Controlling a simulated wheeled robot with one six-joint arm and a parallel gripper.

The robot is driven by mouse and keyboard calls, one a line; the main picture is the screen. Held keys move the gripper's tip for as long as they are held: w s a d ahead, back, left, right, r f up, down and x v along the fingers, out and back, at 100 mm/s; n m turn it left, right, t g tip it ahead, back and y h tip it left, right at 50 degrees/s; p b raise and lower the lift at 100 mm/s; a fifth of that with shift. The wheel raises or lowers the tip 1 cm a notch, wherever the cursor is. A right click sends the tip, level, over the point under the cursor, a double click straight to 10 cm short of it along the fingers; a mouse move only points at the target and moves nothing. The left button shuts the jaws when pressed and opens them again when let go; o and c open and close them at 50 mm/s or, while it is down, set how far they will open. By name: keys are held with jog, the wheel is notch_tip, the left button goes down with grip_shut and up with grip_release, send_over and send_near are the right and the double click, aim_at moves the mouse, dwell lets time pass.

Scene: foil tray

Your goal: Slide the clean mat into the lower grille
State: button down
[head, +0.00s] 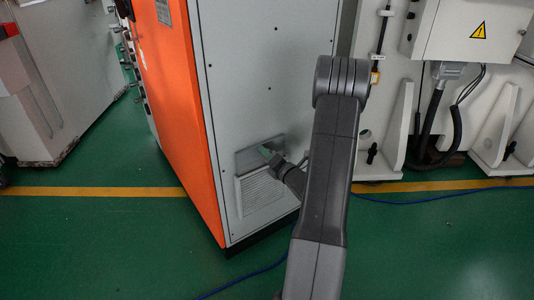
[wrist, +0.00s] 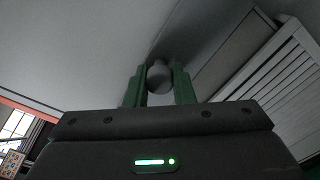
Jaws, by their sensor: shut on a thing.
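The lower grille (head: 260,192) is a pale slatted vent low on the grey side of an orange and grey cabinet (head: 250,75). Its slats also show at the right of the wrist view (wrist: 285,75). My gripper (head: 266,153) is at the top of the grille, close to the cabinet face. In the wrist view, its green fingers (wrist: 159,78) are shut on a small grey rounded knob (wrist: 159,76).
A white machine (head: 470,30) with brackets and cables stands at the right. Another grey cabinet (head: 50,85) stands at the left. A blue cable (head: 430,199) lies on the green floor (head: 110,245), which is clear at the front left.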

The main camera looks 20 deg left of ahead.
jog(key=shift+f+b, duration=1.9)
jog(key=shift+f, duration=0.9)
jog(key=shift+s+f, duration=0.1)
jog(key=shift+f, duration=0.15)
jog(key=c, duration=1.2)
grip_release()
jog(key=shift+c, duration=0.2)
jog(key=shift+o, duration=0.2)
jog(key=shift+s+f, duration=0.1)
jog(key=shift+c, duration=0.3)
jog(key=shift+o, duration=0.6)
jog(key=p+v, duration=0.3)
jog(key=v, duration=1)
jog(key=shift+d+r, duration=0.35)
jog(key=shift+r, duration=0.05)
jog(key=shift+a, duration=0.1)
jog(key=b, duration=0.3)
send_near(262, 162)
jog(key=x, duration=0.5)
jog(key=shift+a, duration=0.2)
